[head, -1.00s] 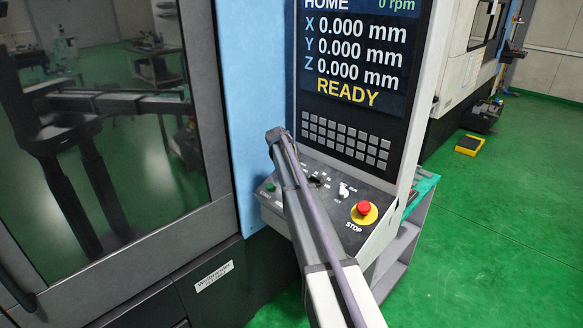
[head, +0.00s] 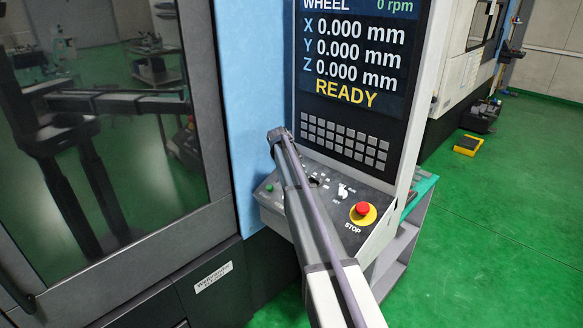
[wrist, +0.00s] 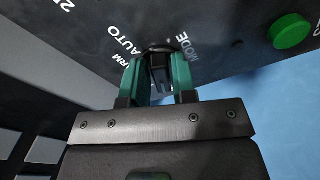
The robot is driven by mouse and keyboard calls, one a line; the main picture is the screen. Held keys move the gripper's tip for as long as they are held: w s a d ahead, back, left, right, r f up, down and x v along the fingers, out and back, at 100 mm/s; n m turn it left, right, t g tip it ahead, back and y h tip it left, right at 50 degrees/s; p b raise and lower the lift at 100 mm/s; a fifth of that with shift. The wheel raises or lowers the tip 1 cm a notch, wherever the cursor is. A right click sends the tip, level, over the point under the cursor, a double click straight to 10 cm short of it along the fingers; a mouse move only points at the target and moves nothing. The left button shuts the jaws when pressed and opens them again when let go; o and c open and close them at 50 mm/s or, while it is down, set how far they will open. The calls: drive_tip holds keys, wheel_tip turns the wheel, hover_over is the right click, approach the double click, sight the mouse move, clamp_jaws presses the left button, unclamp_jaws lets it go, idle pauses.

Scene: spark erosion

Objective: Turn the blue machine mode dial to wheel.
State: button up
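In the wrist view, the mode dial (wrist: 159,48) sits on the dark control panel, beside the printed words MODE, AUTO and one ending in RM. It looks dark there, and little of it shows. My gripper (wrist: 158,62) has teal fingers on either side of the dial and appears shut on it. In the head view my arm covers the dial and the gripper. The machine's screen (head: 352,50) reads WHEEL at the top, 0 rpm, zeros for X, Y and Z, and READY.
On the panel are a green button (wrist: 290,30) close to the gripper, a white knob (head: 343,191) and a red STOP button (head: 363,208). A grey key block (head: 345,142) is above. The machine door (head: 100,130) is at left. Green floor is open at right.

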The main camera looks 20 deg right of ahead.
drive_tip(key=shift+o, duration=1.4)
drive_tip(key=shift+r, duration=0.1)
drive_tip(key=p+v, duration=0.9)
drive_tip(key=v, duration=0.1)
drive_tip(key=shift+a+r+p, duration=0.15)
drive_tip(key=shift+r+p, duration=0.15)
